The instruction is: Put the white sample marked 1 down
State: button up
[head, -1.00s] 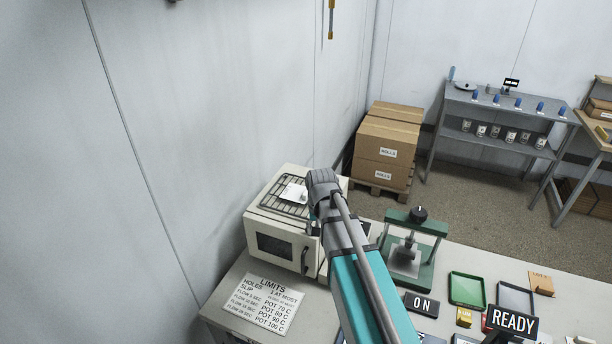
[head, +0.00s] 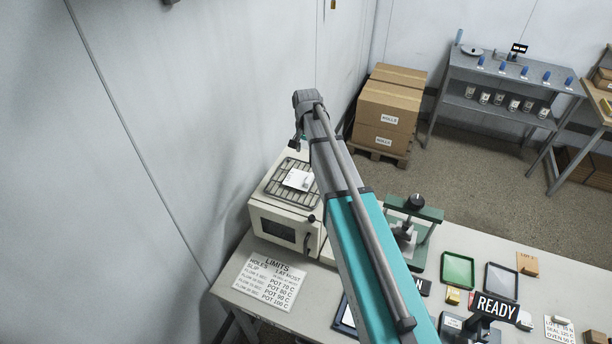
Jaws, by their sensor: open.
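The white sample (head: 298,179) lies flat on the wire rack (head: 279,184) on top of the cream oven (head: 284,222). A small dark mark shows on it, too small to read as a number. My gripper (head: 295,146) is above and behind the rack, apart from the sample. Its fingers are small and partly hidden behind my arm, and it holds nothing that I can see.
A LIMITS sheet (head: 269,281) lies on the bench in front of the oven. A green press (head: 413,228), a green tray (head: 457,270), a grey tray (head: 502,282) and a READY sign (head: 497,308) stand to the right.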

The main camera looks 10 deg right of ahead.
aim_at(310, 178)
jog(key=shift+d+f, duration=0.2)
notch_tip(310, 178, down, 8)
jog(key=b, duration=0.8)
jog(key=shift+s+f+b, duration=0.1)
jog(key=shift+f+b, duration=0.05)
jog(key=shift+b, duration=0.2)
jog(key=shift+f, duration=0.1)
jog(key=f+b, duration=0.3)
jog(key=shift+s+d+f+b, duration=0.2)
jog(key=shift+s+d+b, duration=0.05)
jog(key=shift+d+b, duration=0.1)
jog(key=shift+f+b, duration=0.75)
jog(key=shift+f, duration=0.05)
grip_shut()
dwell(0.4)
